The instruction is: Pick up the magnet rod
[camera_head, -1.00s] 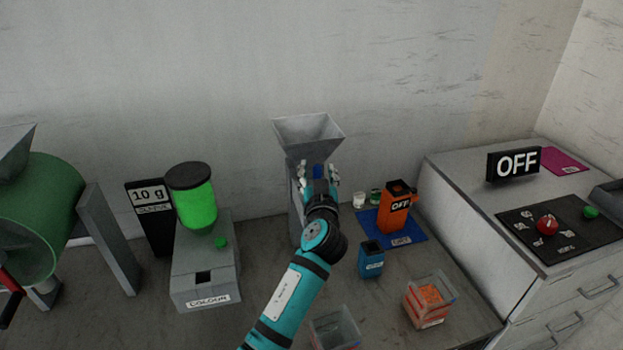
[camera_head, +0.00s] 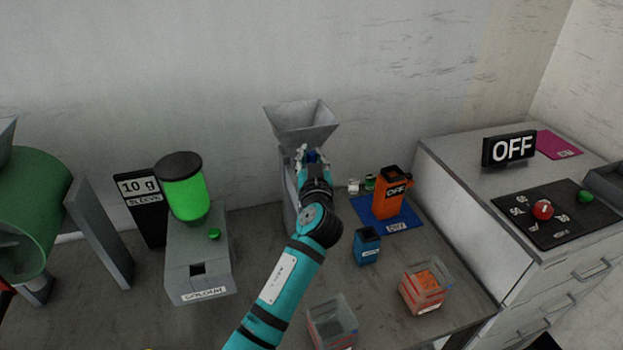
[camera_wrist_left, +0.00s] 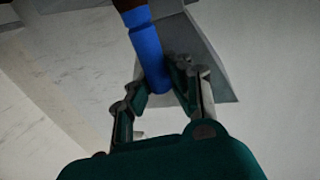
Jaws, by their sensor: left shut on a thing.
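The magnet rod shows as a blue cylinder (camera_wrist_left: 147,48) with a darker part at the top edge of the left wrist view. In the head view only a small blue piece (camera_head: 313,157) of it shows between the fingers. My left gripper (camera_head: 313,155) is shut on it, just in front of the grey hopper machine (camera_head: 302,120). The left wrist view shows the fingers (camera_wrist_left: 160,92) on both sides of the blue end. The far end of the rod is out of that view. My right gripper is not in view.
A small blue bin (camera_head: 367,247), a clear box (camera_head: 333,325) and a box with orange content (camera_head: 423,288) stand nearby. The colour dispenser (camera_head: 200,265) is to the left.

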